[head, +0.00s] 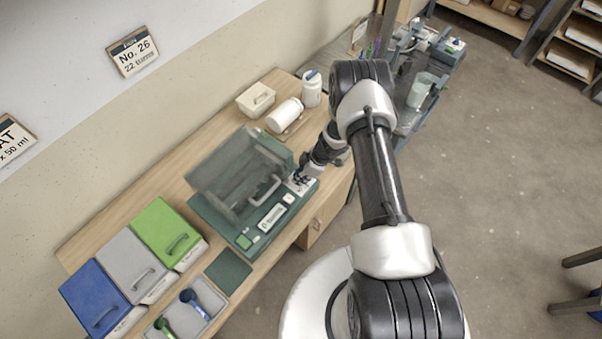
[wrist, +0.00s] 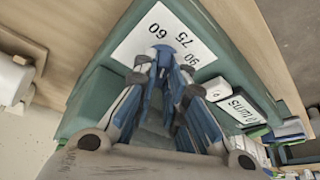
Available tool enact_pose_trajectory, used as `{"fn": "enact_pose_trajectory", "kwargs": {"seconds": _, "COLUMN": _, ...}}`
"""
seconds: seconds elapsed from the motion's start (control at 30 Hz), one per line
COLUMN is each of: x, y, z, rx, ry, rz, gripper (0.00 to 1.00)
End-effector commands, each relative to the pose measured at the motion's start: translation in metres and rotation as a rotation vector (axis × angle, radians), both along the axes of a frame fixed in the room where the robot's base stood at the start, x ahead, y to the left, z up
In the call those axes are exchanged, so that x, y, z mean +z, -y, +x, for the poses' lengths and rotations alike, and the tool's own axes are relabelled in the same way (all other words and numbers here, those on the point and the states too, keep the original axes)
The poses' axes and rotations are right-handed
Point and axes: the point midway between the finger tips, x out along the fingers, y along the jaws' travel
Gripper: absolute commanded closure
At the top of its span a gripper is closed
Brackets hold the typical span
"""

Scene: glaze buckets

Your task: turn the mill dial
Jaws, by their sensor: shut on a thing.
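The mill (head: 203,209) is a green machine with a clear cover and a handle, standing on the bench. Its white scale plate (wrist: 150,42) shows the numbers 60, 75 and 90 in the wrist view; it lies at the machine's right end in the head view (head: 302,186). My gripper (wrist: 168,66) points down at this plate, its blue-grey fingers close together at the plate's lower edge. In the head view my gripper (head: 300,180) is small and dark over the plate.
A display panel (head: 271,217) sits beside the plate. Blue, grey and green lidded bins (head: 165,232) and a tray with scoops (head: 207,297) stand at the left. Floor on the right is mostly clear.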

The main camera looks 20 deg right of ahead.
Motion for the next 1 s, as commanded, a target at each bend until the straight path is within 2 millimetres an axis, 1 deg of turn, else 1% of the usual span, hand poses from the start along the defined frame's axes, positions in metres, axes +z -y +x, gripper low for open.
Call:
{"fn": "enact_pose_trajectory", "kwargs": {"seconds": 0.2, "x": -0.0018, "y": -0.0012, "z": 0.0026, "rx": 0.174, "ry": 0.003, "rz": 0.002, "gripper": 1.0}}
{"fn": "enact_pose_trajectory", "kwargs": {"seconds": 0.5, "x": -0.0013, "y": -0.0015, "z": 0.0022, "rx": 0.324, "ry": 0.001, "rz": 0.002, "gripper": 1.0}}
{"fn": "enact_pose_trajectory", "kwargs": {"seconds": 0.7, "x": -0.0007, "y": -0.0013, "z": 0.0016, "rx": 0.364, "ry": -0.001, "rz": 0.001, "gripper": 1.0}}
{"fn": "enact_pose_trajectory", "kwargs": {"seconds": 1.0, "x": -0.0002, "y": -0.0013, "z": 0.001, "rx": 0.376, "ry": -0.001, "rz": 0.0, "gripper": 1.0}}
